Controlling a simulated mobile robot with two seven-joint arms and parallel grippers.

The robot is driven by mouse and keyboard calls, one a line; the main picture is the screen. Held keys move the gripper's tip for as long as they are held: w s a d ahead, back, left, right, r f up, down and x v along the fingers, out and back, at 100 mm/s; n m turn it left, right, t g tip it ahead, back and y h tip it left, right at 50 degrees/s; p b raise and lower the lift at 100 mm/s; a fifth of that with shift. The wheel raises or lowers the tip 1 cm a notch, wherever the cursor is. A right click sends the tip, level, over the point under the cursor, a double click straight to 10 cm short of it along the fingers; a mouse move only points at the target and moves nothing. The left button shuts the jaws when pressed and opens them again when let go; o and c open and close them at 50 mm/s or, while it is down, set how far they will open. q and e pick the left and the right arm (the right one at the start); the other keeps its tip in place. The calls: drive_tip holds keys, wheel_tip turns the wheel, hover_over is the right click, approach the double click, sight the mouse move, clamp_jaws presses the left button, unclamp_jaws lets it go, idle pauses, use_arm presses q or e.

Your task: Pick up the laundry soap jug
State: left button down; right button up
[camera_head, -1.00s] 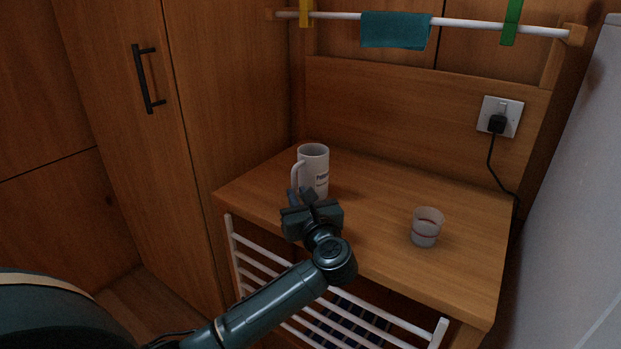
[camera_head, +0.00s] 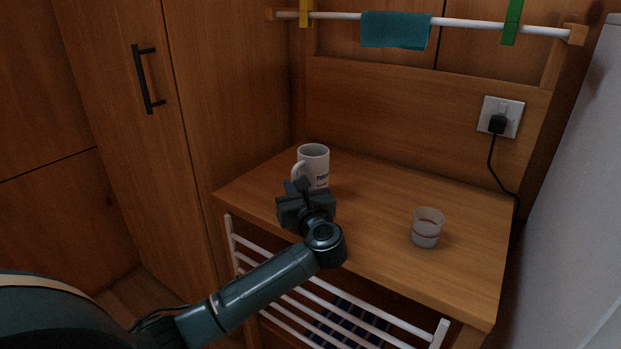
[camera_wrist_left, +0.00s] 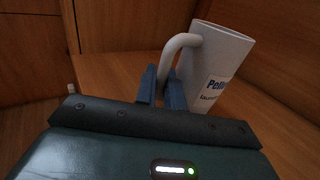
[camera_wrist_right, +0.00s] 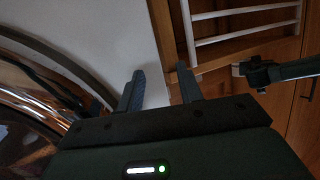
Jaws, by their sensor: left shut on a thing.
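The laundry soap jug (camera_head: 315,160) is white with blue lettering and a loop handle. It is at the back left of the wooden table, close to the cabinet side. My left gripper (camera_head: 297,186) is in front of it and hides its lower part. In the left wrist view the jug (camera_wrist_left: 221,65) appears tilted, and my left fingers (camera_wrist_left: 162,85) are shut on the lower part of its handle. Whether its base touches the table is hidden. My right gripper (camera_wrist_right: 160,85) is open and empty in the right wrist view, away from the jug.
A rail with a teal cloth (camera_head: 395,30) hangs above. A socket with a black plug (camera_head: 498,124) is at right. White slatted bars run below the table.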

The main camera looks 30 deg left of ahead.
sight(294, 170)
use_arm(q)
drive_tip(key=shift+r, duration=0.25)
drive_tip(key=shift+r+p, duration=0.5)
drive_tip(key=shift+r, duration=3)
drive_tip(key=shift+r+p, duration=0.45)
drive_tip(key=shift+r, duration=0.7)
drive_tip(key=shift+d+r, duration=0.1)
drive_tip(key=shift+r, duration=0.05)
use_arm(e)
drive_tip(key=shift+s+d+r+m, duration=0.15)
drive_tip(key=shift+d+r+m, duration=0.05)
drive_tip(key=shift+r, duration=0.35)
drive_tip(key=shift+s+d+r+m, duration=0.15)
drive_tip(key=shift+d+r+m, duration=0.05)
drive_tip(key=shift+r, duration=0.35)
